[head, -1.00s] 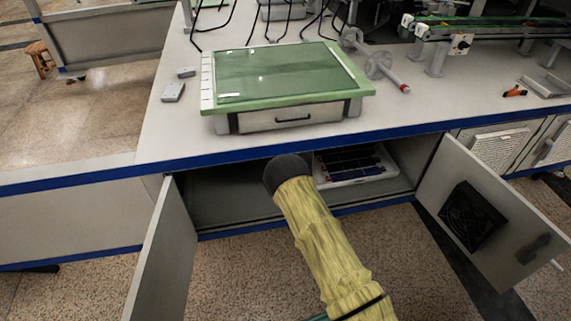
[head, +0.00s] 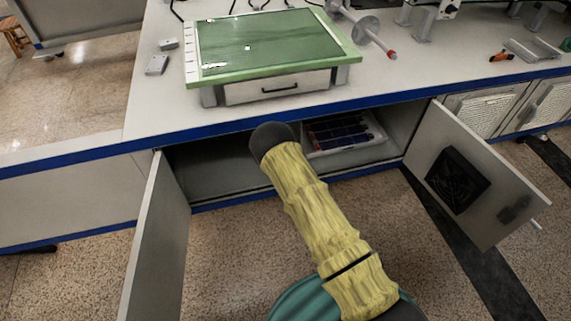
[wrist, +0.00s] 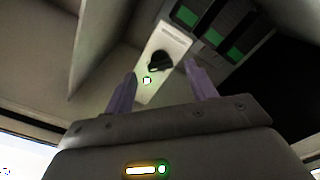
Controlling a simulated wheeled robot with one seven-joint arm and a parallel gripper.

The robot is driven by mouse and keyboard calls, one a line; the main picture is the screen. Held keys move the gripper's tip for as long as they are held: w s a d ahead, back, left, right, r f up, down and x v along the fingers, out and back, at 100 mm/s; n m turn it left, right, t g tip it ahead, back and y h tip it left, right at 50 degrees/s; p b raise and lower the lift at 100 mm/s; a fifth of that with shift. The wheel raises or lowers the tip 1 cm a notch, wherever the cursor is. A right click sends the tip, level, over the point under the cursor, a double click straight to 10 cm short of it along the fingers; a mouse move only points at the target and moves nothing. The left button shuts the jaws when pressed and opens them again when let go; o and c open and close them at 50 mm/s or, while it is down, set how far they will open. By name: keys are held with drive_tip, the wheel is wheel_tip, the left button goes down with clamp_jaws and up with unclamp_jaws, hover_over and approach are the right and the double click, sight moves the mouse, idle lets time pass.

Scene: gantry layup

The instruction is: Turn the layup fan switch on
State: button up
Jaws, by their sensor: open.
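In the wrist view, a pale switch plate (wrist: 172,45) carries a black rotary knob (wrist: 159,62). A small bright white square (wrist: 147,80) shows near the knob's lower left. I cannot read any marking that tells on from off. My gripper (wrist: 160,78) is open, with its two purple fingers apart and the plate and knob showing between them. I cannot tell whether a finger touches the knob. In the head view, my yellow-sleeved arm reaches into the open cabinet under the bench; my gripper and the switch are hidden there.
The cabinet's left door (head: 160,240) and right door (head: 480,185) stand open beside my arm. A black fan box (head: 457,181) is on the right door. A tray of dark cells (head: 345,150) sits inside. The bench (head: 150,110) carries a green-topped box (head: 275,45) above.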

drive_tip(key=p+v, duration=0.4)
drive_tip(key=v, duration=0.9)
drive_tip(key=shift+s, duration=0.25)
drive_tip(key=shift+r, duration=0.1)
drive_tip(key=w+d+r+m+g+h+p, duration=0.1)
drive_tip(key=w+d+r+m+g+h, duration=0.2)
drive_tip(key=r, duration=0.4)
drive_tip(key=d+r+m+g+h, duration=0.2)
drive_tip(key=d+r+m+g, duration=0.1)
drive_tip(key=d+r+m, duration=0.25)
drive_tip(key=s+d+r+m+g+p, duration=0.2)
drive_tip(key=s+d+r+g, duration=0.2)
drive_tip(key=s+r, duration=0.65)
drive_tip(key=s+d+r+m+g+p, duration=0.1)
drive_tip(key=s+d+r+m+g, duration=0.15)
drive_tip(key=s+r+g, duration=0.75)
drive_tip(key=s+r+t+p, duration=0.1)
drive_tip(key=r+t+p, duration=0.1)
drive_tip(key=r+p, duration=1.4)
drive_tip(key=s+r+n+t+p, duration=0.1)
drive_tip(key=s+r+t+p, duration=0.1)
drive_tip(key=r+p, duration=1.5)
drive_tip(key=t+p, duration=0.1)
drive_tip(key=p, duration=0.3)
drive_tip(key=shift+s+d+r, duration=0.15)
drive_tip(key=shift+d+r, duration=0.1)
drive_tip(key=shift+d, duration=0.15)
